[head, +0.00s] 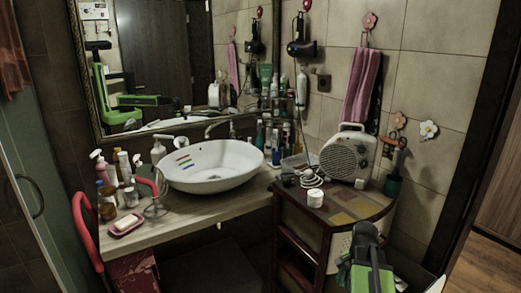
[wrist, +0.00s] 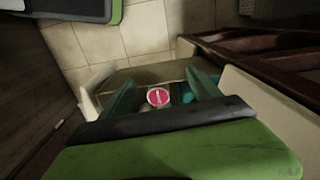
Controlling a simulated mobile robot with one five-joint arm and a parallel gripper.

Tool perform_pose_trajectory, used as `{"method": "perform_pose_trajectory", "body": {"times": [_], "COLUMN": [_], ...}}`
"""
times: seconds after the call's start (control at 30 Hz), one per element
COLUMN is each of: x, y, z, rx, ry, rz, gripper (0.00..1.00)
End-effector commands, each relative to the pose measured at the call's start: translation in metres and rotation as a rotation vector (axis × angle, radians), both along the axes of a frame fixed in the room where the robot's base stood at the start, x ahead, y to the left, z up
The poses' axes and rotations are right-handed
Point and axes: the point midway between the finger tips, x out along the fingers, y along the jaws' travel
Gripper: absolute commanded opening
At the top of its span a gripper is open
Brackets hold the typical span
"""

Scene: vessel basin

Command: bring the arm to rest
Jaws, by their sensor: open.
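My gripper (wrist: 162,84) shows in the wrist view with its two green fingers spread apart. Nothing is clearly held between them. A round pink-red thing with a pale mark (wrist: 157,97) shows in the gap between the fingers; I cannot tell how far beyond them it is. In the head view my green and dark grey arm is at the lower right, in front of the wooden corner cabinet (head: 335,212). The fingertips cannot be made out there.
A white basin (head: 215,165) stands on the wooden counter (head: 190,222), with bottles and a soap dish (head: 126,225) at left. A radio-like heater (head: 348,155) and a white jar (head: 314,198) stand on the cabinet. Pale floor tiles (wrist: 140,30) show in the wrist view.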

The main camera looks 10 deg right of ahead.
Motion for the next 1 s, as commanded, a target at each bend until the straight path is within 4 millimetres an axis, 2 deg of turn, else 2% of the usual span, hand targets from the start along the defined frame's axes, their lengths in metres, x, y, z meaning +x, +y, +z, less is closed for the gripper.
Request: {"method": "perform_pose_trajectory", "body": {"times": [0.03,0.1,0.2,0.4,0.6,0.63,0.7,0.87,1.0], "x": [0.014,0.029,0.042,0.050,0.047,0.045,0.047,0.047,0.047], "y": [0.039,0.084,0.138,0.221,0.288,0.297,0.292,0.291,0.291], "z": [-0.014,-0.022,-0.031,-0.044,-0.057,-0.058,-0.028,0.007,0.043], "rx": [0.000,0.000,0.000,0.000,-0.001,-0.001,-0.001,-0.001,-0.001], "ry": [0.000,0.000,0.000,0.000,-0.001,-0.001,0.000,-0.001,-0.001], "rz": [0.142,0.333,0.556,0.900,1.185,1.225,1.216,1.211,1.210], "gripper": [0.72,0.72,0.72,0.72,0.72,0.72,0.72,0.72,0.72]}}
